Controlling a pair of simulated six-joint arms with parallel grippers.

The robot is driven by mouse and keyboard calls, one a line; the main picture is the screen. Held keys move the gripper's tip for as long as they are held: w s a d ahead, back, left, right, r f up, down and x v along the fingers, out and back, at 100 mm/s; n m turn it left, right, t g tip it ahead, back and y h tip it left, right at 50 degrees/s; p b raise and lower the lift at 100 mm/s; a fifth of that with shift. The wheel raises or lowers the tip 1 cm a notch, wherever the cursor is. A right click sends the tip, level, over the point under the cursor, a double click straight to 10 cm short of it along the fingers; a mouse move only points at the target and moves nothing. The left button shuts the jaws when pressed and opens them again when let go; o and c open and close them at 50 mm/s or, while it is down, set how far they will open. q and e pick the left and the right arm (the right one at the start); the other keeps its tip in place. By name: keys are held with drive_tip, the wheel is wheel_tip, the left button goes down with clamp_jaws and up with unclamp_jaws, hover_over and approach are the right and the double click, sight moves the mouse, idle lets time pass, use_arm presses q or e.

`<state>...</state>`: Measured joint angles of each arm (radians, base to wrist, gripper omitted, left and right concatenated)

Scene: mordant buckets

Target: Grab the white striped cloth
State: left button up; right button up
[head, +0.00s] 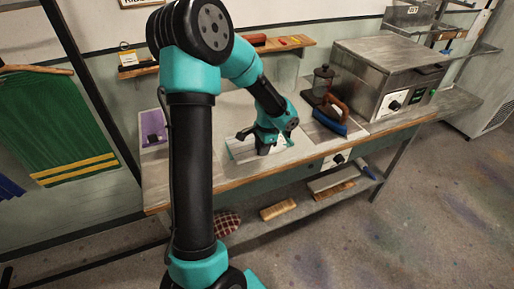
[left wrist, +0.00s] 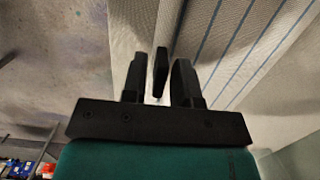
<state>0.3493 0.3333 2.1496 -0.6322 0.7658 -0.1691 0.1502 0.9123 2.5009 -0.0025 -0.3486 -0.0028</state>
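The white striped cloth (head: 243,152) lies on the workbench, partly hidden behind my left gripper (head: 263,150). In the left wrist view, the cloth (left wrist: 245,45) fills the upper right, pale with thin blue stripes. The dark fingers of my left gripper (left wrist: 168,75) point at the cloth's left part and overlap a pale edge there. The gap between the fingers looks narrow. I cannot tell whether cloth is pinched between them. My right gripper is not in view.
On the bench (head: 230,180), a purple item (head: 154,127) stands left; an iron (head: 331,112) and a metal box appliance (head: 385,75) stand right. A wall shelf (head: 275,45) runs behind. A lower shelf (head: 270,222) holds wooden blocks and a checked item (head: 227,222).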

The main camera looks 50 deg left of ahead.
use_arm(q)
clamp_jaws()
drive_tip(key=shift+r, duration=0.8)
drive_tip(key=shift+s+d+r, duration=0.1)
drive_tip(key=shift+d+r, duration=0.05)
drive_tip(key=shift+r, duration=0.4)
drive_tip(key=shift+s+d+r, duration=0.1)
drive_tip(key=shift+r, duration=0.4)
drive_tip(key=s+d+r, duration=0.1)
drive_tip(key=s+d, duration=0.9)
drive_tip(key=d, duration=0.1)
drive_tip(key=shift+d+r, duration=0.2)
drive_tip(key=shift+d, duration=0.1)
drive_tip(key=shift+s, duration=0.1)
